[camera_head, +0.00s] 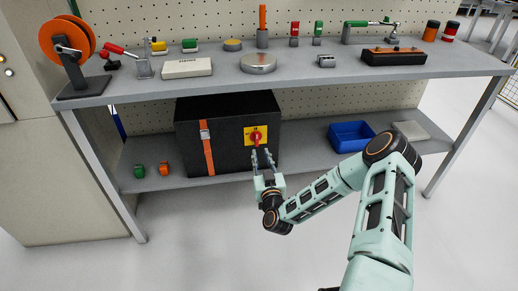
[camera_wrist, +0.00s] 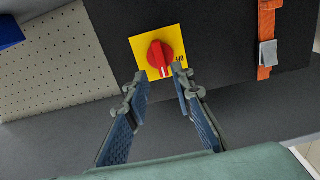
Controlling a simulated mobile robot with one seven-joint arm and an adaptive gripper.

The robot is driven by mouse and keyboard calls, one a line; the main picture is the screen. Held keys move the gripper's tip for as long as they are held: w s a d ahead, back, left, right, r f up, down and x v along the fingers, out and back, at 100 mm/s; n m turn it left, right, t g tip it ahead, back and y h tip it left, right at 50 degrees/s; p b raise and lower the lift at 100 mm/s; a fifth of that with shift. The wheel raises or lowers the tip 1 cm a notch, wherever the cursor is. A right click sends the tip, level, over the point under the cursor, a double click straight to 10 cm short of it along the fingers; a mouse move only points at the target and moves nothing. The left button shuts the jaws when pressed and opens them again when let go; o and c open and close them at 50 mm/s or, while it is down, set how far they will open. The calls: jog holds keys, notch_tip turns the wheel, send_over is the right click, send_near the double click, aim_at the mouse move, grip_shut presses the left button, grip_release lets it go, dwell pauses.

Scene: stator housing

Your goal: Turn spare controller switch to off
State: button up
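The spare controller is a black box (camera_head: 228,148) on the lower shelf of the bench. Its switch is a red rotary knob (camera_head: 256,140) on a yellow plate (camera_head: 248,131) on the front face. In the wrist view the red knob (camera_wrist: 160,56) has a white pointer line at its lower end in the picture; dark lettering on the yellow plate (camera_wrist: 143,45) is only partly readable. My gripper (camera_head: 262,156) is just in front of the plate. In the wrist view my gripper (camera_wrist: 159,80) is open, its fingers apart just short of the knob, with nothing between them.
An orange strap with a buckle (camera_head: 206,148) runs down the box front. The lower shelf (camera_head: 300,156) also holds a blue bin (camera_head: 351,136), a green clamp (camera_head: 139,171) and an orange clamp (camera_head: 164,169). The upper shelf (camera_head: 215,80) overhangs the box and carries several tools.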

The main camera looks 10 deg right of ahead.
aim_at(257, 141)
jog(key=shift+w+b, duration=0.9)
jog(key=shift+w, duration=2.55)
jog(key=shift+w, duration=0.1)
